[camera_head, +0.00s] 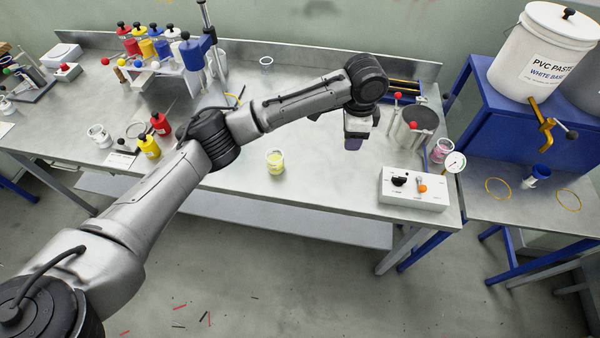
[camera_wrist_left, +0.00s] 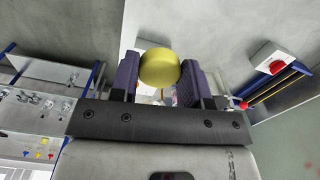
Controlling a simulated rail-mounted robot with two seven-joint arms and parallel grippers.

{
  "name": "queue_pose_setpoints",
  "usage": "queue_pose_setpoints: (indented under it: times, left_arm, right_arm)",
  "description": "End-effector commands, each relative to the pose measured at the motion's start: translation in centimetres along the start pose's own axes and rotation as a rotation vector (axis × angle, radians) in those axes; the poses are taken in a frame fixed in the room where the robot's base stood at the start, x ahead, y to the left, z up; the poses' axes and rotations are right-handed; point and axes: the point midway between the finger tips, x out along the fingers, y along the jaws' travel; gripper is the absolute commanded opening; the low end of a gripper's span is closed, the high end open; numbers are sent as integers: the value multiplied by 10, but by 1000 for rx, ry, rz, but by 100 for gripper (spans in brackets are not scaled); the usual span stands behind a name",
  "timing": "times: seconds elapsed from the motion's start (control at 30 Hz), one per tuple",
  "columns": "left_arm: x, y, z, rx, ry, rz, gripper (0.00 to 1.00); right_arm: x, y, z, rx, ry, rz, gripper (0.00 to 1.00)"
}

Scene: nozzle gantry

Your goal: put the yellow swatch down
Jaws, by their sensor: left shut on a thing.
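The yellow swatch (camera_wrist_left: 160,68) shows in the left wrist view as a rounded yellow piece between the two purple finger pads of my left gripper (camera_head: 353,142). The gripper is shut on it. In the head view the gripper points down over the right part of the steel bench (camera_head: 320,190), and the swatch cannot be made out there. I cannot tell how high it is above the bench. My right gripper is not in view.
A small cup with yellow content (camera_head: 275,162) stands left of the gripper. A white control box (camera_head: 413,188) is at the right front, with a grey pot (camera_head: 414,128) behind it. Colored bottles (camera_head: 160,45) stand at the back left. The bench between cup and control box is bare.

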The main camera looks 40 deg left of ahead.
Motion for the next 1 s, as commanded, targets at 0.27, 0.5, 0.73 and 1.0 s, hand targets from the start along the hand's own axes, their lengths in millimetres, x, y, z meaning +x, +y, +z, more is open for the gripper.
queue_pose_setpoints:
  times: [0.27,0.5,0.73,1.0]
  left_arm:
    - [56,-46,-2,454,-1,5,20]
    - [93,-66,4,752,-1,3,20]
    - [112,-72,10,893,-1,1,20]
    - [141,-68,55,919,-4,3,20]
  right_arm:
    - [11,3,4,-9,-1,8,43]
    - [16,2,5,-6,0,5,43]
    - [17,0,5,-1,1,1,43]
    - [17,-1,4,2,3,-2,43]
